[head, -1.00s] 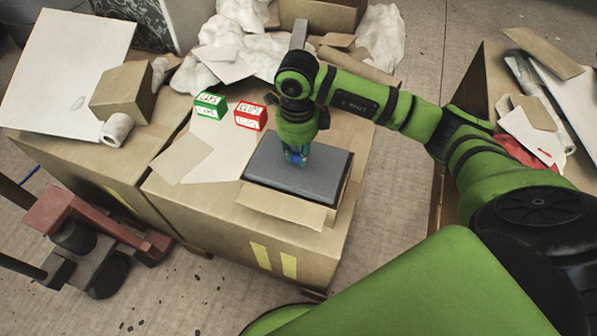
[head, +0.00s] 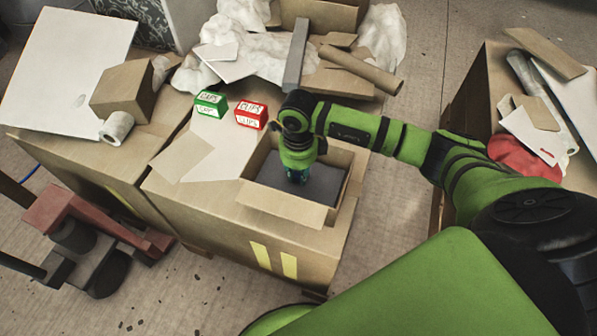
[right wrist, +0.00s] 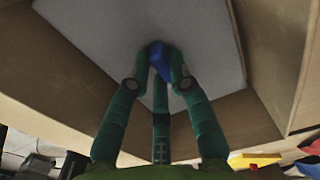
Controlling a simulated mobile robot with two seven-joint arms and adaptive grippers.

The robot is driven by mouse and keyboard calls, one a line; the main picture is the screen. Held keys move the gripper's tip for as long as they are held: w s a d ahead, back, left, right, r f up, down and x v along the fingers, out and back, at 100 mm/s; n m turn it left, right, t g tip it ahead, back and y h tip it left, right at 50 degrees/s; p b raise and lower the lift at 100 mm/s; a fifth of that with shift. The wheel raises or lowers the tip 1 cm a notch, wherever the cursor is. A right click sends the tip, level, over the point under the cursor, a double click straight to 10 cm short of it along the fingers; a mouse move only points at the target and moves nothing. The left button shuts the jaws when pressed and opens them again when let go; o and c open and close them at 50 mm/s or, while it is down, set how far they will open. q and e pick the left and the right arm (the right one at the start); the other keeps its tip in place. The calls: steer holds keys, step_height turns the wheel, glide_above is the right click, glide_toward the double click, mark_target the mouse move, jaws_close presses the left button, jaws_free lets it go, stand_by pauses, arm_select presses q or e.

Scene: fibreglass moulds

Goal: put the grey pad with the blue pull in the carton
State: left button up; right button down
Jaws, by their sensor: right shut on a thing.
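The grey pad (head: 315,182) lies low inside the open carton (head: 262,207), below the rim, with the carton walls around it. In the right wrist view the pad (right wrist: 95,35) fills the upper middle, and its blue pull (right wrist: 158,62) is between my fingers. My right gripper (head: 298,178) points down into the carton and is shut on the blue pull. It also shows in the right wrist view (right wrist: 160,75). Whether the pad rests on the carton's floor is hidden. My left gripper is not in view.
A green box (head: 210,104) and a red box (head: 251,115) stand behind the carton. Crumpled white sheeting (head: 255,50), a cardboard tube (head: 362,69) and a grey bar (head: 296,55) lie at the back. A white roll (head: 117,128) lies at left.

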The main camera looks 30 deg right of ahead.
mark_target(299, 176)
steer(key=c, duration=1.1)
jaws_free()
steer(key=shift+f, duration=0.1)
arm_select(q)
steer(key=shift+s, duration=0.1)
arm_select(e)
steer(key=shift+r, duration=0.5)
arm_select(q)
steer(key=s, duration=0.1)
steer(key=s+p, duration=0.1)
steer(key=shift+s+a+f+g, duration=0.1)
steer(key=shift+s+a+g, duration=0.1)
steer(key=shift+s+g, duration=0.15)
arm_select(e)
step_height(299, 176, up, 11)
steer(key=shift+r, duration=0.2)
